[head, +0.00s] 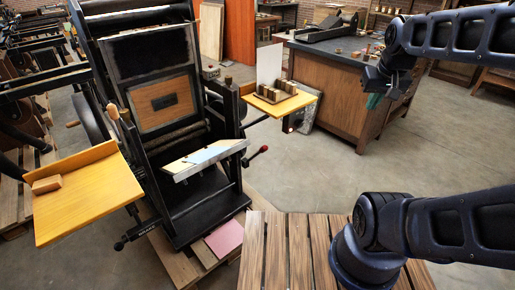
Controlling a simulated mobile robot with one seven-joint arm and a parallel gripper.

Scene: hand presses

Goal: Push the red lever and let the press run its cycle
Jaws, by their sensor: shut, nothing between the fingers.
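The black press (165,75) stands left of centre, with a wooden panel in its upright frame. A short lever with a dark red grip (257,153) sticks out from the press's right side, below the wooden side shelf. My gripper (374,101) hangs at the upper right, pointing down, in front of the workbench. It is shut and empty, well to the right of the lever and apart from it. A second small red knob (290,129) shows below the right shelf; what it belongs to is hard to tell.
A yellow feed board (85,205) with a small wooden block juts out left. The right shelf (300,104) bears several small cylinders and a white card. A workbench (330,95) stands behind. A slatted wooden platform (290,250) lies in front. The floor between lever and gripper is clear.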

